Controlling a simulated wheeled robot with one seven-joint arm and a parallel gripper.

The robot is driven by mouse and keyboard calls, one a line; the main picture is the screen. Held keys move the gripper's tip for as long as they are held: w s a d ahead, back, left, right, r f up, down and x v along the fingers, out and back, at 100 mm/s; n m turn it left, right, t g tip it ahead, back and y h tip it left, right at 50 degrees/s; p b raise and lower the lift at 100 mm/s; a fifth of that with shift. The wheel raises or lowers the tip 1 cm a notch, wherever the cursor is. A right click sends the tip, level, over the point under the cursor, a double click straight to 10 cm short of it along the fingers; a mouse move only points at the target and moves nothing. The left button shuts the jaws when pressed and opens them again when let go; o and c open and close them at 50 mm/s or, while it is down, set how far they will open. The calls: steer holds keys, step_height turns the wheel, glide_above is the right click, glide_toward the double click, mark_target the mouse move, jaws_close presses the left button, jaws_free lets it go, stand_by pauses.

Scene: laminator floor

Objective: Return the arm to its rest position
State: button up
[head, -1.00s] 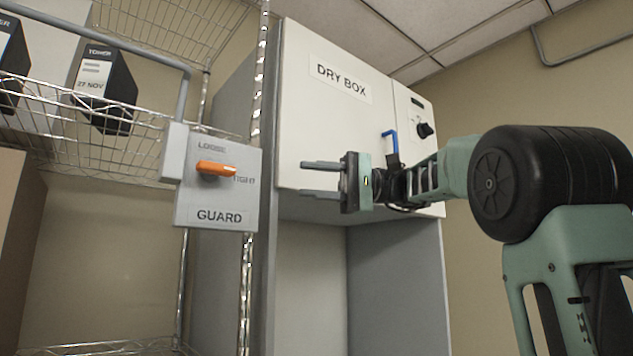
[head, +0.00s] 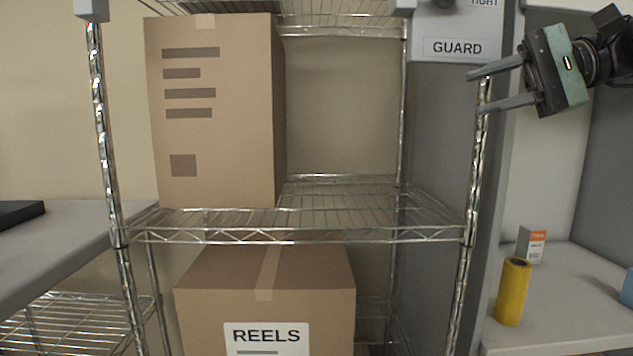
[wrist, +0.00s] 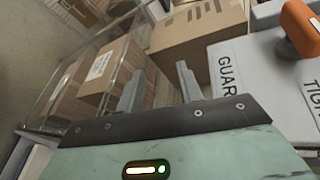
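My gripper (head: 488,88) is at the upper right of the head view, with its two grey fingers apart and nothing between them. It points left, in front of the grey post and just below the guard panel (head: 453,47). In the wrist view the two fingers (wrist: 160,88) are also apart and empty. There the guard panel (wrist: 262,75) is close on the right, with its orange knob (wrist: 301,28) at the upper right edge. Most of my arm is outside the head view.
A wire shelf (head: 330,222) holds a tall cardboard box (head: 215,130). A box marked REELS (head: 265,290) is below it. At the right, a yellow roll (head: 513,292) and a small orange-white box (head: 531,244) stand on a grey surface (head: 570,300). The shelf's right half is empty.

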steer(key=s+a+f+n+g+h, duration=0.1)
steer(key=s+a+f+g+h, duration=0.2)
steer(key=f, duration=0.4)
steer(key=s+a+f+n+h+p, duration=0.1)
steer(key=s+a+f, duration=0.2)
steer(key=a+f, duration=0.25)
steer(key=s+a+f+n+g+h, duration=0.2)
steer(key=s+a+f, duration=0.2)
steer(key=f, duration=0.3)
steer(key=s+f+n+h+p, duration=0.1)
steer(key=s+f+n+h, duration=0.6)
steer(key=s+f, duration=0.7)
steer(key=d+n, duration=0.1)
steer(key=n, duration=0.1)
steer(key=shift+s+f+n+t+p, duration=0.2)
steer(key=shift+f+n+t+p, duration=0.1)
steer(key=shift+f+t+p, duration=0.1)
